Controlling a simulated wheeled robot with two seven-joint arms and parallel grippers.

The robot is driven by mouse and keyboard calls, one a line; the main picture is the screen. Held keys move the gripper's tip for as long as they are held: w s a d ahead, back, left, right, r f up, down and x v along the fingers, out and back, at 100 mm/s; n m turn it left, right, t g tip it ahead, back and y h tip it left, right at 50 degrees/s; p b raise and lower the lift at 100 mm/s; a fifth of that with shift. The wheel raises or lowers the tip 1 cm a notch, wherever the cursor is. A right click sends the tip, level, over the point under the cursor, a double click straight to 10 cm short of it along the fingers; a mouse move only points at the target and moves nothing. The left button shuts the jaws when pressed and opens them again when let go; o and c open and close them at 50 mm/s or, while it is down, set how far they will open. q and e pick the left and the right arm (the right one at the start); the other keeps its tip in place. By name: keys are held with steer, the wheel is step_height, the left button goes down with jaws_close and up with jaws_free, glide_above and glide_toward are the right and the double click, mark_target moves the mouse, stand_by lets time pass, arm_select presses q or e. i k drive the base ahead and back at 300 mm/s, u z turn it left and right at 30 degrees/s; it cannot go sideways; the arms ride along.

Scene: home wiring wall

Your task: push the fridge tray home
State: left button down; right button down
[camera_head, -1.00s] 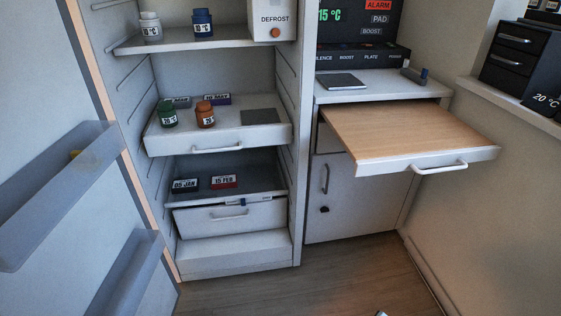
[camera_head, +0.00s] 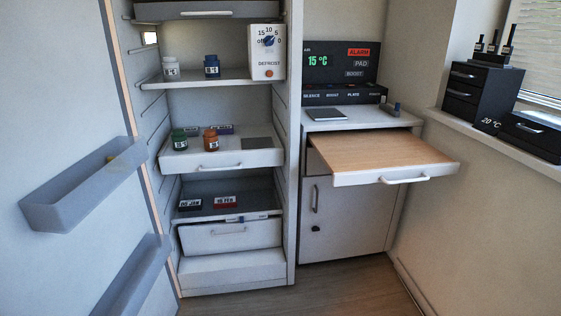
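The open fridge (camera_head: 150,205) stands at the left. Its tray (camera_head: 270,159), a white pull-out shelf with a front handle (camera_head: 221,167), is at mid height and sticks out in front of the shelf above. On it are a green jar (camera_head: 179,143), an orange-brown jar (camera_head: 211,140), a dark square pad (camera_head: 256,144) and small labels behind the jars. Neither of my grippers is in view.
The open fridge door with grey bins (camera_head: 85,190) fills the left. A wooden pull-out board (camera_head: 380,150) juts from the right cabinet. A white jar (camera_head: 171,69), blue jar (camera_head: 212,67) and DEFROST box (camera_head: 266,60) stand on the upper shelf. The floor in front is clear.

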mark_target(255, 145)
steer(key=z, duration=0.55)
steer(key=i, duration=0.95)
steer(key=z, duration=0.25)
